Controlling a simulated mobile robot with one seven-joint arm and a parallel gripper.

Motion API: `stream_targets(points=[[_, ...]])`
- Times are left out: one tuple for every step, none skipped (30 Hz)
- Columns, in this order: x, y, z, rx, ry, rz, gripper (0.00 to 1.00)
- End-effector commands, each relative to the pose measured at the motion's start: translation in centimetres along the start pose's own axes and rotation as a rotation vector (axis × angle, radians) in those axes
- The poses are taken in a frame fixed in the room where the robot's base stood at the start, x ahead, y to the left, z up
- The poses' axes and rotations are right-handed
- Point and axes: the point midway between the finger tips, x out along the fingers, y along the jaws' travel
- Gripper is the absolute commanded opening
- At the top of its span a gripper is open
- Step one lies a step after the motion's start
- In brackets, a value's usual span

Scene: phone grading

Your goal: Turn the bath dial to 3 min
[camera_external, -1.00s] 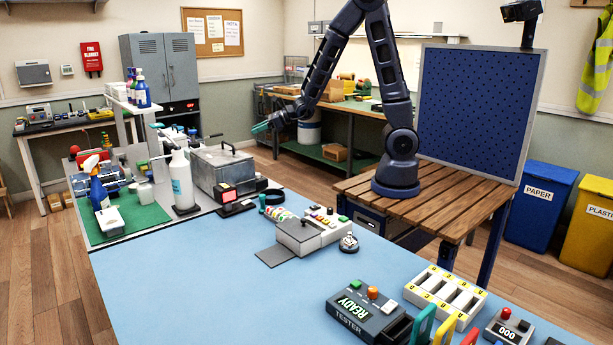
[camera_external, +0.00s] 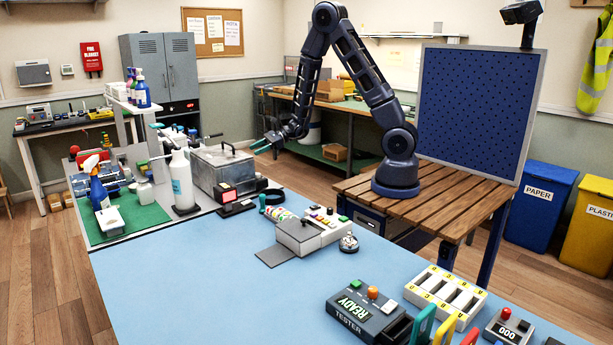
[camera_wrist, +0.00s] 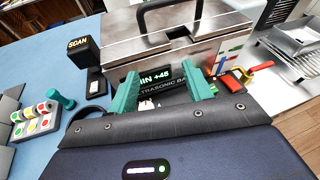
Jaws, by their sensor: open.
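The ultrasonic bath (camera_external: 218,168) is a grey metal box with a lid and a dark handle, at the back left of the blue bench. In the wrist view its front face (camera_wrist: 179,88) carries green lit text, partly readable as "MIN +45", and a label "ULTRASONIC BA". A small pale and red shape shows low between the fingers; I cannot tell whether it is the dial or read its setting. My gripper (camera_external: 266,147) has teal fingers and hangs to the right of the bath. In the wrist view my gripper (camera_wrist: 163,90) is open, its fingers before the bath front with nothing held.
A black SCAN unit (camera_wrist: 84,55) stands to the left of the bath in the wrist view. The blue bench (camera_external: 215,260) is clear at front left.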

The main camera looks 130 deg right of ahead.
Motion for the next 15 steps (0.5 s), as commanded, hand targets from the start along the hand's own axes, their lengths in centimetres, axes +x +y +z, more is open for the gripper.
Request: stream_targets(points=[[-0.2, -0.3, -1.6, -0.001, -0.013, 0.028, 0.50], [-0.2, -0.3, -2.2, -0.006, -0.024, 0.048, 0.50], [-0.4, -0.3, -3.2, -0.010, -0.040, 0.073, 0.50], [-0.6, -0.3, -3.8, -0.013, -0.054, 0.092, 0.50], [-0.7, -0.3, -4.5, -0.015, -0.068, 0.111, 0.50], [-1.0, -0.3, -5.4, -0.015, -0.088, 0.136, 0.50], [-1.2, -0.2, -6.1, -0.016, -0.103, 0.154, 0.50], [-1.5, -0.2, -6.7, -0.016, -0.120, 0.170, 0.50], [-1.9, -0.1, -7.6, -0.014, -0.143, 0.194, 0.50], [-2.2, -0.1, -8.2, -0.012, -0.161, 0.210, 0.50], [-2.5, 0.0, -8.9, -0.011, -0.179, 0.226, 0.50], [-2.9, 0.1, -9.6, -0.007, -0.204, 0.246, 0.50], [-3.2, 0.2, -10.1, -0.004, -0.223, 0.260, 0.50], [-3.5, 0.3, -10.7, -0.001, -0.239, 0.272, 0.50], [-4.0, 0.3, -11.2, 0.002, -0.262, 0.286, 0.50]])
